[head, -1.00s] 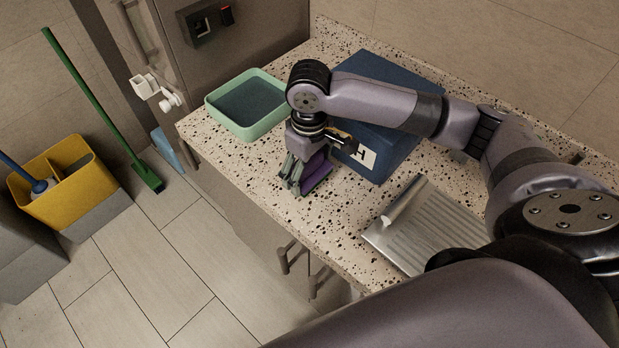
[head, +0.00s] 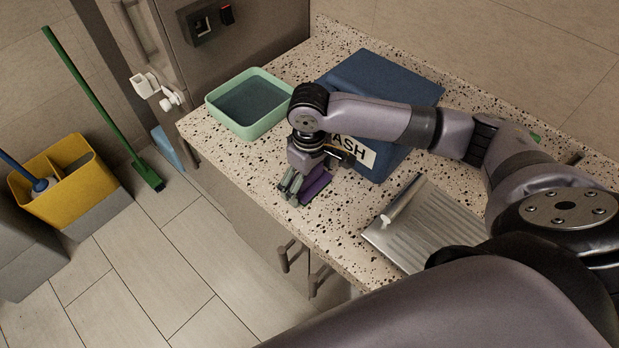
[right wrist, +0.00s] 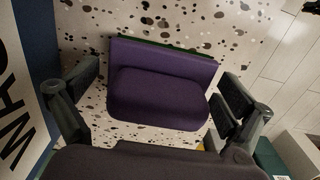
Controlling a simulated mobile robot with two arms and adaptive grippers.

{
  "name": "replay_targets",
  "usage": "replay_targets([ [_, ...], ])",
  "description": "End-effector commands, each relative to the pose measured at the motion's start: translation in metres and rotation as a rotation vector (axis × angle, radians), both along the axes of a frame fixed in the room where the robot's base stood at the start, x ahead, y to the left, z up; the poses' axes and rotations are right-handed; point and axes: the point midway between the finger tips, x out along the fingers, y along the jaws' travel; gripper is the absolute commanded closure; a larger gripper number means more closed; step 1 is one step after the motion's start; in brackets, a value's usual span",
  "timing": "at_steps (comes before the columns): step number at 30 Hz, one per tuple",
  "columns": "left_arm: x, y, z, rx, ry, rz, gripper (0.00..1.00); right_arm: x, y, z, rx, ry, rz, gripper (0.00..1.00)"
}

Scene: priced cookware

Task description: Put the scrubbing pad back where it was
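The scrubbing pad (head: 317,183) is purple with a dark green edge layer. It is at the front part of the speckled counter and also fills the middle of the right wrist view (right wrist: 160,98). My right gripper (head: 303,190) is pointed down over it. In the right wrist view its two fingers (right wrist: 155,92) stand apart, one on each side of the pad, with a visible gap on the left; the right finger is very close to the pad. I cannot tell for sure whether the pad's underside touches the counter. My left gripper is not in view.
A blue board or case (head: 385,82) with a white "WASH" label lies behind the gripper. A green basin (head: 274,128) stands to the left, and a ridged metal drainer (head: 420,235) to the right. Open floor lies past the counter's front edge.

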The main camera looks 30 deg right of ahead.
Motion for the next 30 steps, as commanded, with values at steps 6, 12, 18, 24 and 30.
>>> replay_targets([
  [6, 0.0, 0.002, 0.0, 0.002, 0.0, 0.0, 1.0, 0.0, 0.0, 0.0, 0.0, 0.0, 0.0, 0.0],
  [12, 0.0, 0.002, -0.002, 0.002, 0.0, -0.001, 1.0, 0.001, 0.0, 0.007, 0.002, -0.002, -0.001, 0.0],
  [18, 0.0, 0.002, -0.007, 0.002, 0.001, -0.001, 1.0, 0.002, 0.0, 0.042, 0.001, -0.006, 0.001, 0.0],
  [24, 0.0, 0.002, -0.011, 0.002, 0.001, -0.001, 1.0, 0.002, 0.001, 0.085, 0.002, -0.006, 0.0, 0.0],
  [30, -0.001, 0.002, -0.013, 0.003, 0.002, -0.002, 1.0, 0.001, 0.001, 0.114, 0.002, -0.002, 0.001, 0.0],
])
